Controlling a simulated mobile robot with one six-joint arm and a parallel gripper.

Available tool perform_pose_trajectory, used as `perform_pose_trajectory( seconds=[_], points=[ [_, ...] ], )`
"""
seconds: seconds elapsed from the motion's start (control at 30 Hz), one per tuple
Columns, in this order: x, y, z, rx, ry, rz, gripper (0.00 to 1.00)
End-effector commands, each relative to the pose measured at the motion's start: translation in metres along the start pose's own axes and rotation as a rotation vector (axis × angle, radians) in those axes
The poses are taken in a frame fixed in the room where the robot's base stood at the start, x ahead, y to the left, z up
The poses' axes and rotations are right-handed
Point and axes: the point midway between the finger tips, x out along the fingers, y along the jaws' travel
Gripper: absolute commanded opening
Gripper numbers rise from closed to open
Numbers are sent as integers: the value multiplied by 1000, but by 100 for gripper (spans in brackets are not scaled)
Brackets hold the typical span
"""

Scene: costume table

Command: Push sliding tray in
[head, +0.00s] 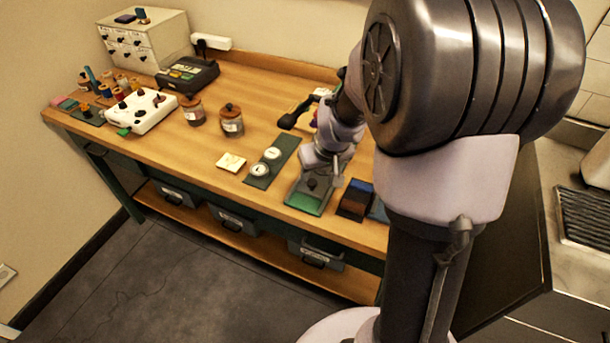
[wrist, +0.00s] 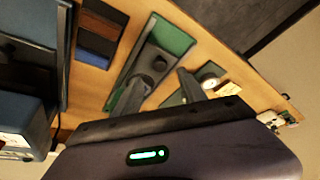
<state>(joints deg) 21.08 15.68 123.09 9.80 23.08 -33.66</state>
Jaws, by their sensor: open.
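The sliding tray (head: 307,201) lies near the front edge of the wooden table. It has a green floor, a grey frame and a dark round knob (head: 312,184). In the wrist view the tray (wrist: 174,39) runs diagonally, with the knob (wrist: 158,62) on it. My gripper (head: 318,166) is above the tray's back part, close to the knob, and partly hides it. In the wrist view my gripper (wrist: 161,76) is open, its two fingers apart with the knob beyond the gap. I cannot tell whether a finger touches the knob.
A board with two round dials (head: 271,160) lies left of the tray. A dark block with blue and brown strips (head: 355,199) is close on its right. Jars (head: 231,121) and a white control box (head: 141,111) stand further left. Grey bins (head: 316,255) sit on the shelf below.

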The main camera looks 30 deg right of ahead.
Motion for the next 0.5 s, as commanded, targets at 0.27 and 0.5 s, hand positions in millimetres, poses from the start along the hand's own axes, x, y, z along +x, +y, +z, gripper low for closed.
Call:
perform_pose_trajectory(
  seconds=[0.27,0.5],
  points=[
    [59,0,1,1,-2,-1,49],
    [67,0,0,1,-1,0,49]
  ],
)
